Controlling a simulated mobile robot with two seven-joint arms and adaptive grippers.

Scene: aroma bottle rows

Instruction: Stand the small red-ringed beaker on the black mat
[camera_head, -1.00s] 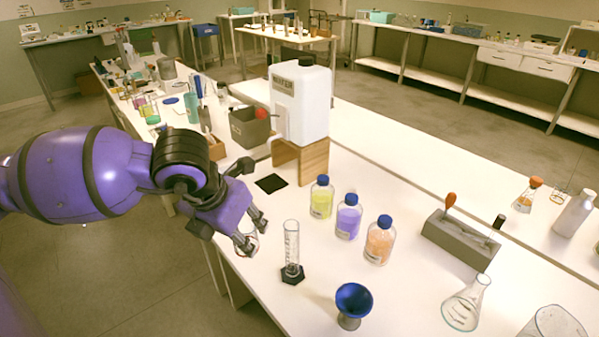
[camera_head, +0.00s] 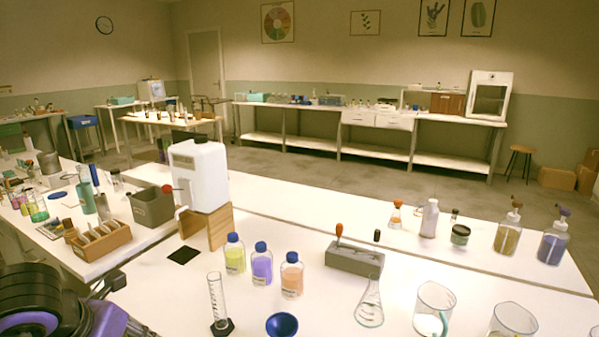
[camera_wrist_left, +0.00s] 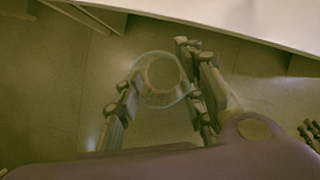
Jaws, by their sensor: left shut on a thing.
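The small beaker (camera_wrist_left: 162,98) is clear glass with a faint reddish rim, seen from above in the left wrist view. My left gripper (camera_wrist_left: 160,72) is shut around its sides and holds it past the table edge, with floor behind it. In the head view my left gripper (camera_head: 119,302) is at the lower left; the beaker cannot be made out there. The black mat (camera_head: 184,255) lies bare on the white table, farther back and to the right of the gripper, in front of a wooden stand. My right gripper is not in view.
A white canister (camera_head: 199,172) stands on the wooden stand (camera_head: 217,226). A graduated cylinder (camera_head: 218,305) and a blue funnel (camera_head: 282,325) stand near the front. Blue-capped bottles (camera_head: 262,265) stand right of the mat. A wooden rack (camera_head: 100,243) is to its left.

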